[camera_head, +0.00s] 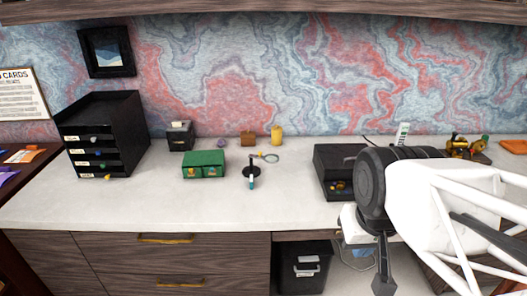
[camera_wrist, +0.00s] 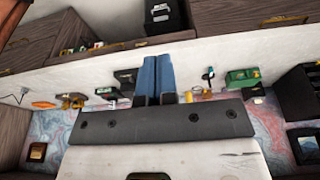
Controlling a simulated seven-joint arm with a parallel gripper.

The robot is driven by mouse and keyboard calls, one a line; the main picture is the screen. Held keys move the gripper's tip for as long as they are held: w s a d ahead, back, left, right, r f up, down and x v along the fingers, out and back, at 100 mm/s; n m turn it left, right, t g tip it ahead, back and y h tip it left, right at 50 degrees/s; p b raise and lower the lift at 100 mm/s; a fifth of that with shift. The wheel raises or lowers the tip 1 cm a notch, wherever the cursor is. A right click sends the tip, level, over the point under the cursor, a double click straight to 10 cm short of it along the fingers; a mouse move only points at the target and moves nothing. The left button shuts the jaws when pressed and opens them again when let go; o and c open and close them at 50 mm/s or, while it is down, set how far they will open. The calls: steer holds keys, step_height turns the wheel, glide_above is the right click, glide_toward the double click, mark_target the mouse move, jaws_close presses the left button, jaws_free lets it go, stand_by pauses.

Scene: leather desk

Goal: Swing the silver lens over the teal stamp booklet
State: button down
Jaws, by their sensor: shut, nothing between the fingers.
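The silver lens (camera_head: 270,157) is a small round ring on an arm of a dark stand (camera_head: 251,172) in the middle of the desk. The ring points to the back right. A small teal-and-white piece (camera_head: 251,184) is at the front of the stand; I cannot tell whether it is the teal stamp booklet or a handle. The stand also shows in the wrist view (camera_wrist: 208,75). My gripper (camera_head: 384,287) is low at the front right, well away from the lens. In the wrist view its blue fingers (camera_wrist: 157,62) are together and empty.
A green box (camera_head: 204,158) stands left of the lens stand, with a black drawer unit (camera_head: 103,130) farther left. A dark box (camera_head: 338,160) stands to the right, near my arm. An orange-yellow jar (camera_head: 277,135) is behind. The desk front before the stand is clear.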

steer(key=c, duration=1.8)
jaws_free()
